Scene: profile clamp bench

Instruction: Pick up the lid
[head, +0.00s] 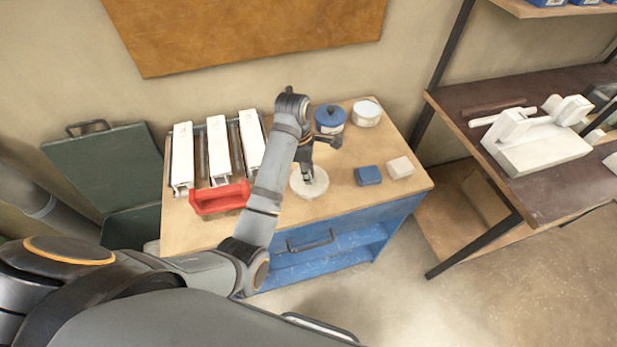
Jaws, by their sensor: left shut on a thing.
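A round, pale white lid (309,187) is at the front middle of the wooden bench top, near its front edge. My left gripper (308,178) points down over it from above, its fingers shut on the lid at its middle. The fingers and wrist hide part of the lid. I cannot tell whether the lid touches the bench top or is slightly above it. My right gripper is not in view.
Behind the gripper stand a blue pot (330,122) and a round white container (367,114). A blue block (368,176) and a white block (400,167) lie to the right. A red tray (220,199) and several white clamps (219,150) are left. Bench top (345,201) near the front is bare.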

